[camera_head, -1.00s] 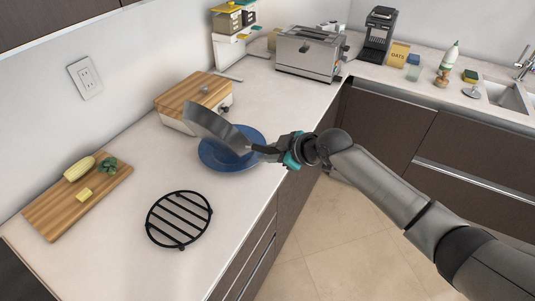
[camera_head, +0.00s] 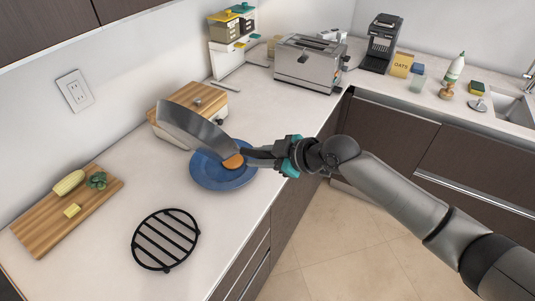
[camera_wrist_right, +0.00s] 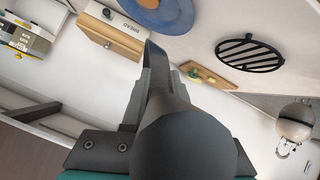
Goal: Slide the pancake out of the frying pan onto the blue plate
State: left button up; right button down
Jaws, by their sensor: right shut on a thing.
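The frying pan (camera_head: 194,126) is steeply tilted above the plate in the head view, its underside partly facing the camera. My right gripper (camera_head: 282,156) is shut on the pan's handle, to the right of the plate. The blue plate (camera_head: 207,178) lies on the counter. The orange-brown pancake (camera_head: 233,161) shows below the pan's lower edge, over the plate. The right wrist view shows the plate (camera_wrist_right: 172,20) with a bit of the pancake (camera_wrist_right: 149,3) at the top edge; I cannot tell if it lies fully flat. My left gripper is not in view.
A wooden-topped box (camera_head: 207,99) stands just behind the pan. A black trivet (camera_head: 165,240) lies in front of the plate. A cutting board (camera_head: 45,225) with corn and other food is at left. A toaster (camera_head: 307,65) stands farther back, with clear counter before it.

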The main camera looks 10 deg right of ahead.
jog(key=shift+a+r, duration=0.2)
jog(key=shift+r, duration=0.35)
jog(key=shift+s, duration=0.15)
jog(key=shift+s+a+n+p, duration=0.35)
jog(key=shift+n+p, duration=0.05)
jog(key=shift+p, duration=0.1)
pick_arm(q)
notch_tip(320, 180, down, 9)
jog(key=b, duration=1)
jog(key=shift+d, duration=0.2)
pick_arm(e)
jog(key=s+a+f+n+t+h, duration=0.1)
jog(key=s+a+f+n+t, duration=0.1)
jog(key=s+f+n+t, duration=0.2)
jog(key=shift+a+f+n+t+h, duration=0.15)
jog(key=shift+a+n+t+h, duration=0.25)
jog(key=shift+n+t, duration=1.3)
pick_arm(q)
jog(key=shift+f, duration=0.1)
pick_arm(e)
jog(key=shift+s, duration=0.1)
